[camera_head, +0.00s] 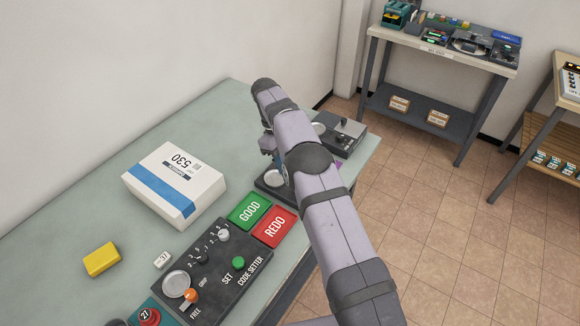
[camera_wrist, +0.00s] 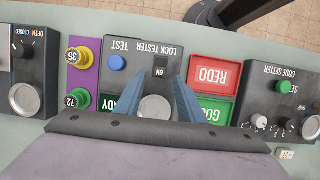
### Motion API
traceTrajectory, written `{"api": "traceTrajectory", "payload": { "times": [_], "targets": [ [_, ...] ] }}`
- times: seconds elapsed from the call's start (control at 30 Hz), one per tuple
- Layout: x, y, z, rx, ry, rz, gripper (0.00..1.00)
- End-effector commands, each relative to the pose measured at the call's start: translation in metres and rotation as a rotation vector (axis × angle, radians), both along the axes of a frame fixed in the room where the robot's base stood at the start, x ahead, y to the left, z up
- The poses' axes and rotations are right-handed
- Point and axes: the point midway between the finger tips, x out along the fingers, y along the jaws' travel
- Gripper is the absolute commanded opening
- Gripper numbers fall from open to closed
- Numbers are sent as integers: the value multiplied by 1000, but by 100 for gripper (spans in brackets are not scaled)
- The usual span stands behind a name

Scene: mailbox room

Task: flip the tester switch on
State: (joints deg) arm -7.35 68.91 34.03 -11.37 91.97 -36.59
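The lock tester (camera_wrist: 138,64) is a dark box with a blue TEST button (camera_wrist: 117,63), a round silver dish (camera_wrist: 155,107) and a small switch (camera_wrist: 160,72) marked ON. It appears upside down in the wrist view. My gripper (camera_wrist: 160,86) is open and empty above the tester, its two blue-grey fingers apart, one on each side of the dish. The switch lies just past the fingertips, between their lines; I cannot tell its position. In the head view my arm hides most of the tester, and only its dish (camera_head: 275,178) and an edge show.
Green GOOD (camera_head: 249,211) and red REDO (camera_head: 274,227) pads lie beside the tester, then the code setter (camera_head: 217,266). A purple tray (camera_wrist: 84,78) holds two knobs, 35 and 72. A white box (camera_head: 175,183) and yellow block (camera_head: 102,260) stand on the green table (camera_head: 80,215).

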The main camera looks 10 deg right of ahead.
Motion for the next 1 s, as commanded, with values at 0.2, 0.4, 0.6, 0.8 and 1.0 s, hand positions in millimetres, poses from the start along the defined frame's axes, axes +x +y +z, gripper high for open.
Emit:
{"api": "traceTrajectory", "payload": {
  "times": [0.2,0.4,0.6,0.8,1.0],
  "targets": [
    [4,4,13,-1,1,0,36],
    [4,5,19,0,1,0,36],
    [4,5,20,0,1,0,36],
    [4,5,20,0,1,0,36],
    [4,5,22,0,-1,-4,36]
  ]
}}
